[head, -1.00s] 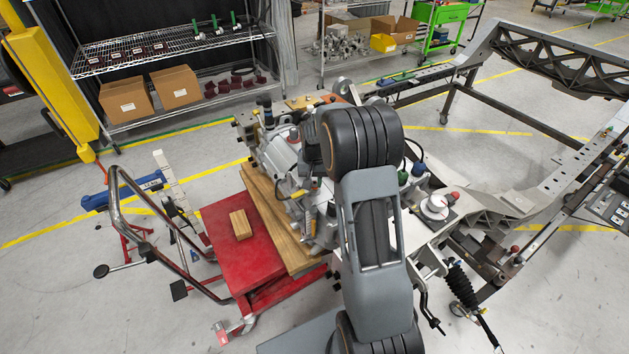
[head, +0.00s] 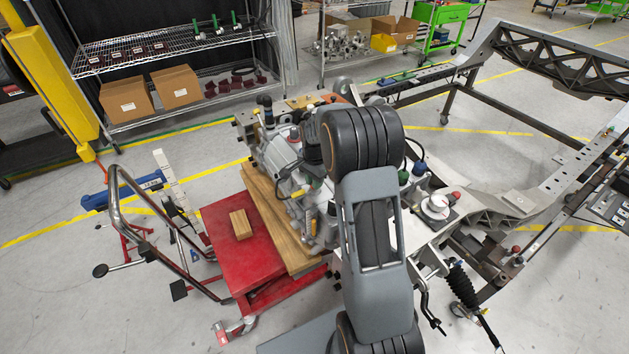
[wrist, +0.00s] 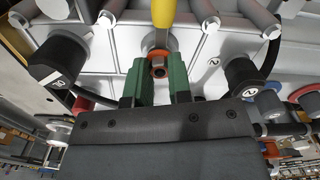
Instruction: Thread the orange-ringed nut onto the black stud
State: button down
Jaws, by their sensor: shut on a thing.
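In the wrist view, my gripper (wrist: 157,75) has its two green fingers on either side of the orange-ringed nut (wrist: 158,54), and it is shut on it. The orange ring shows just beyond the fingertips, with a copper-coloured hex part and a dark centre facing the camera. The nut is in front of the pale metal housing. I cannot make out the black stud, and cannot tell whether the nut touches it. In the head view my own arm hides the gripper and nut.
A yellow cylinder (wrist: 163,12) is just above the nut. Black capped cylinders stand left (wrist: 58,62) and right (wrist: 245,77) of my fingers. In the head view, a red cart (head: 230,250) holds a wood block (head: 240,224), and a grey chassis frame (head: 545,150) is at right.

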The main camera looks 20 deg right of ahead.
jog(key=m, duration=0.2)
jog(key=f+m, duration=0.1)
jog(key=m, duration=0.2)
jog(key=shift+s, duration=0.15)
jog(key=m, duration=0.5)
jog(key=c, duration=1.1)
grip_release()
jog(key=shift+r, duration=0.1)
jog(key=shift+o, duration=0.7)
jog(key=shift+r+p, duration=0.75)
jog(key=shift+r, duration=0.7)
jog(key=shift+w+f, duration=0.1)
jog(key=shift+w, duration=0.1)
